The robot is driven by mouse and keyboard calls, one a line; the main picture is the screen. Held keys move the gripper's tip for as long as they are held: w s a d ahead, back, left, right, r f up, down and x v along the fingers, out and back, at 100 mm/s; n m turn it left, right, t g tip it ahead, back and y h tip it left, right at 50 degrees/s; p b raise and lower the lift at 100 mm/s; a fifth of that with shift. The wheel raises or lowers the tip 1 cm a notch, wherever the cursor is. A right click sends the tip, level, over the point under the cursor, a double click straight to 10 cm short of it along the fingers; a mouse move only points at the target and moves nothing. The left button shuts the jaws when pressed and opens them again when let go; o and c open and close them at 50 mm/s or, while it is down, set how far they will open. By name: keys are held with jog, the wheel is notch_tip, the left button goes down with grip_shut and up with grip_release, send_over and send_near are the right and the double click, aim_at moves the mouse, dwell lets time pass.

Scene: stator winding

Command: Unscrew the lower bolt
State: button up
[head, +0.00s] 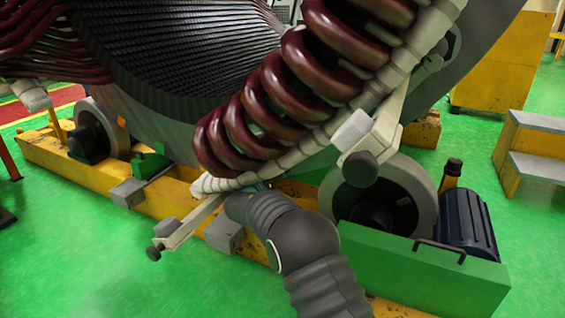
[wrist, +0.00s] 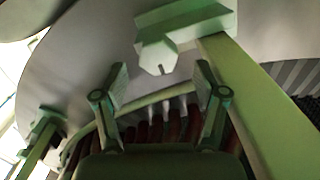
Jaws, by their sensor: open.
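My gripper (wrist: 160,78) is open in the wrist view, with one finger on each side and nothing between them. A pale hex-shaped bolt head (wrist: 157,57) sits on a block just beyond the fingertips, roughly centred between them and apart from both. In the head view, the lower bracket (head: 190,222) carries a dark knob-like end (head: 154,253) at its outer tip. My dark arm (head: 300,240) reaches under the ring, and it hides my gripper and the bolt in front of it there.
Dark red coils (head: 290,75) and a pale wrapped ring hang above my arm. A roller wheel (head: 400,195), a green housing (head: 420,275) and a dark motor (head: 470,225) stand close on the right. A yellow beam (head: 60,160) runs below. Green floor lies free at lower left.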

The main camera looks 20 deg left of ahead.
aim_at(280, 164)
jog(key=shift+w+d, duration=0.15)
jog(key=shift+w, duration=1.2)
jog(key=shift+w+d, duration=0.1)
jog(key=shift+w, duration=1.25)
jog(key=c, duration=1.1)
jog(key=shift+c, duration=0.2)
